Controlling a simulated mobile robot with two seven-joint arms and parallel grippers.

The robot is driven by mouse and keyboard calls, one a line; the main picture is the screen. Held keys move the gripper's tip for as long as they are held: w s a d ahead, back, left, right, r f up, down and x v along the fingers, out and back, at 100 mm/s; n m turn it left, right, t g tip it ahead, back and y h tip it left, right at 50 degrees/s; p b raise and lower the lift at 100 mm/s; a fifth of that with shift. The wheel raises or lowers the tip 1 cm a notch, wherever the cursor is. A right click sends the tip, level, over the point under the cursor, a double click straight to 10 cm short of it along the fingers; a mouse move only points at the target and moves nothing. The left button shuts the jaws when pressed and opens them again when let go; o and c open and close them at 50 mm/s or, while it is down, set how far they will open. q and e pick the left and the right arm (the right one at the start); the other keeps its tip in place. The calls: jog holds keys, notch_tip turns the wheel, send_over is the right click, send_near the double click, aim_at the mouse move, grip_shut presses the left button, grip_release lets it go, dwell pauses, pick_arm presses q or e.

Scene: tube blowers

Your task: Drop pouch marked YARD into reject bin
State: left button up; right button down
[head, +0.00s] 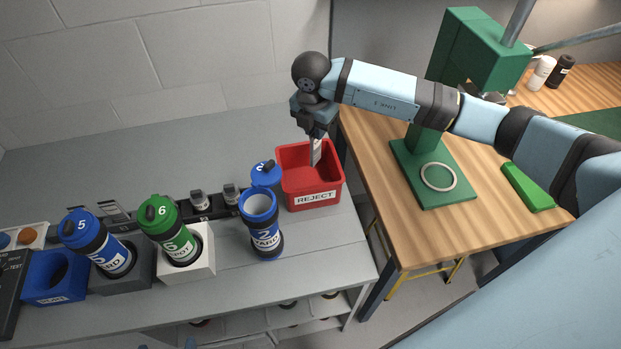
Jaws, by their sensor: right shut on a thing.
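The red reject bin (314,196) stands on the grey bench near its right end, with a white REJECT label on its front. My right gripper (315,143) reaches over the bin from above and is shut on a small pale pouch (316,154). The pouch hangs at the bin's mouth, in front of the back inner wall. Its marking is too small to read, and I cannot tell whether it touches the bin. My left gripper is not in view.
An open blue carrier marked 2 YARD (264,240) stands left of the bin, with its blue lid (265,173) behind it. Carriers 5 (97,245) and 6 (171,230) stand farther left. A wooden table (400,228) with a green press (428,165) is at right.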

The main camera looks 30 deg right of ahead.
jog(key=c, duration=1)
grip_release()
jog(key=r+b, duration=0.1)
jog(key=r, duration=0.3)
jog(key=a+r, duration=0.1)
jog(key=r, duration=0.4)
jog(key=s+r+b, duration=0.1)
jog(key=r, duration=0.3)
jog(key=shift+a+r+b, duration=0.25)
jog(key=shift+r+b, duration=0.05)
jog(key=shift+r, duration=0.1)
